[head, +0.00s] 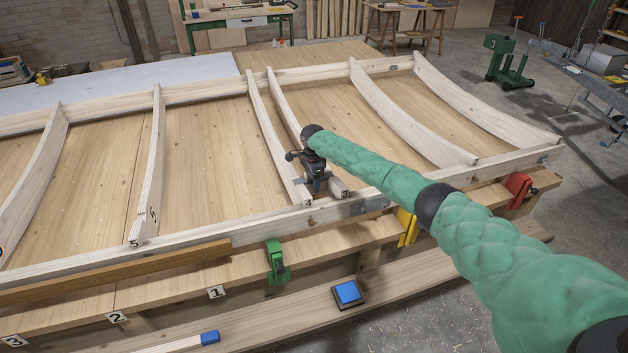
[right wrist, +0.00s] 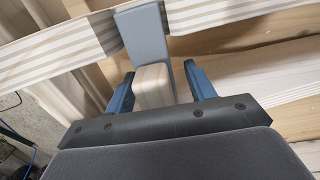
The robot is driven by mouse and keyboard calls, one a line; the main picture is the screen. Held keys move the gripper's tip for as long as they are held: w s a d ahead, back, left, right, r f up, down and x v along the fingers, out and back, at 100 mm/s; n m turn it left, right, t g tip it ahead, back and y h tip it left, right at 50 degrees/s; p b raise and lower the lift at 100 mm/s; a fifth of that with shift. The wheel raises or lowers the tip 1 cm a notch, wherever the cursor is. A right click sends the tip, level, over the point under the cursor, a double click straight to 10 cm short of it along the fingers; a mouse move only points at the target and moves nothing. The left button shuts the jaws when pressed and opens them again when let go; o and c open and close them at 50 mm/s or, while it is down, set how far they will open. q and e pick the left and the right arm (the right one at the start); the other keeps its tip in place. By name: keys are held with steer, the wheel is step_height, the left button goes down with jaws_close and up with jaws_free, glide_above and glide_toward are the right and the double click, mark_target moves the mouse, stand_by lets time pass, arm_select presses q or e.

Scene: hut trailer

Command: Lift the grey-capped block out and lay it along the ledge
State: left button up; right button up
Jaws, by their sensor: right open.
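My right gripper (head: 316,180) is over the wooden frame, between the rib end marked 4 and the rib end marked 3. In the right wrist view its two blue fingers (right wrist: 161,92) are open. Between them is a pale wooden block (right wrist: 153,86) with a grey piece (right wrist: 145,35) against it, which looks like the grey-capped block. The fingers stand on either side with visible gaps. In the head view my gripper mostly hides the block. A wooden ledge (head: 165,287) runs along the front, below the frame rail. My left gripper is not in view.
Curved ribs (head: 152,165) stand across the frame. Green (head: 277,262), yellow (head: 408,228) and red (head: 518,188) clamps sit along the front. A brown strip (head: 130,269) lies above the ledge at left. A blue pad (head: 347,292) and a blue-ended stick (head: 209,338) lie lower down.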

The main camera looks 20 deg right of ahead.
steer(key=shift+f, duration=0.35)
jaws_close()
